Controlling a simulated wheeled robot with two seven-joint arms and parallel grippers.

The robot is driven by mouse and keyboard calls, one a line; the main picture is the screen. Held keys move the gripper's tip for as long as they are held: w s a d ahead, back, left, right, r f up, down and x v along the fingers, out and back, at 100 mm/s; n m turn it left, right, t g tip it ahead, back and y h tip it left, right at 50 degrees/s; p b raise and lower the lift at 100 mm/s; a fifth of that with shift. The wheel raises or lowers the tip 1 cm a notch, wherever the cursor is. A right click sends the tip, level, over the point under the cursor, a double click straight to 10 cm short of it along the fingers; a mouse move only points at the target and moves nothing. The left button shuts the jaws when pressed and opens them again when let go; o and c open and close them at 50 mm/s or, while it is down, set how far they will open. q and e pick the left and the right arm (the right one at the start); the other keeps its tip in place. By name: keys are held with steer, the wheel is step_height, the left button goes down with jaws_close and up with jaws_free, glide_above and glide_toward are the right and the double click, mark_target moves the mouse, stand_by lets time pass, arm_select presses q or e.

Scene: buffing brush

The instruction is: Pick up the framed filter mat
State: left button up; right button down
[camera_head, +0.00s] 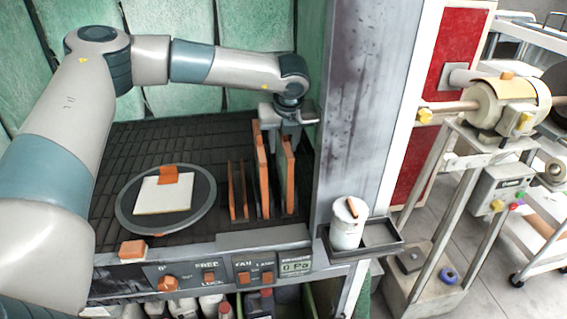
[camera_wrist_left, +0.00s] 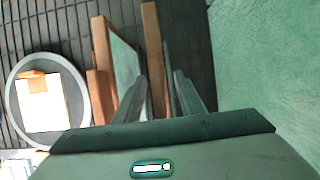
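Two upright orange-edged frames stand side by side on the dark grid floor of the booth, the left one (camera_head: 262,172) and the right one (camera_head: 289,178). In the left wrist view a grey-green mat face shows inside the left frame (camera_wrist_left: 122,62), and the right frame (camera_wrist_left: 152,50) is seen nearly edge-on. I cannot tell which one the task means. My left gripper (camera_head: 288,135) points down over the top of the right frame. In the wrist view its fingers (camera_wrist_left: 162,90) are apart, one on each side of that frame. My right gripper is not in view.
A lower orange rack (camera_head: 238,192) stands left of the frames. A round grey turntable (camera_head: 203,203) holds a pale square with an orange tab. The grey booth post (camera_head: 350,100) is close on the right. A control panel (camera_head: 215,272) runs along the front.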

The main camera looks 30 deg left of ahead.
arm_select(q)
jaws_close()
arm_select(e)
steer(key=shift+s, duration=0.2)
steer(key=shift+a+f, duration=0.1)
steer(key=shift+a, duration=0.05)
